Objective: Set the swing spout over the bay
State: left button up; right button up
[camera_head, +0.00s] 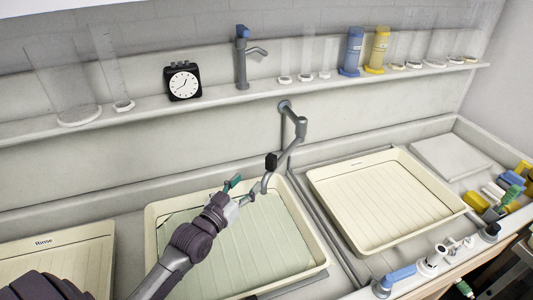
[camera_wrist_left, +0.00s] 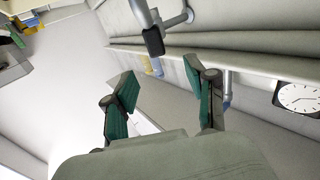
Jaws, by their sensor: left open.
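The grey swing spout (camera_head: 298,140) comes out from the back wall and angles forward and left, with a black piece at its bend. Its lower end hangs near the right side of the middle cream tray (camera_head: 152,232). My left gripper (camera_head: 246,187) is over that tray, close to the spout's lower end; I cannot tell whether they touch. In the left wrist view its two green-padded fingers (camera_wrist_left: 163,88) are spread with nothing between them, and the spout's black piece (camera_wrist_left: 153,41) shows beyond them. My right gripper is not in view.
A Rinse tray (camera_head: 85,240) is at left, an empty cream tray (camera_head: 380,200) at right. A blue-topped tap (camera_head: 242,60), a black clock (camera_head: 182,80), glassware and blue and yellow bottles stand on the shelf.

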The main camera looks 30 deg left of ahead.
aim_at(269, 162)
pick_arm(q)
jog(key=w+b, duration=0.1)
jog(key=w, duration=0.2)
jog(key=w+b, duration=0.2)
jog(key=w, duration=0.1)
jog(key=w+d+b, duration=0.1)
jog(key=w, duration=0.2)
jog(key=shift+w+f, duration=0.1)
jog(key=shift+w, duration=0.05)
jog(key=shift+w+d+b, duration=0.1)
jog(key=shift+w+b, duration=0.75)
jog(key=shift+w, duration=0.65)
jog(key=shift+w+r, duration=0.2)
jog(key=shift+w, duration=0.2)
jog(key=c, duration=0.6)
grip_shut()
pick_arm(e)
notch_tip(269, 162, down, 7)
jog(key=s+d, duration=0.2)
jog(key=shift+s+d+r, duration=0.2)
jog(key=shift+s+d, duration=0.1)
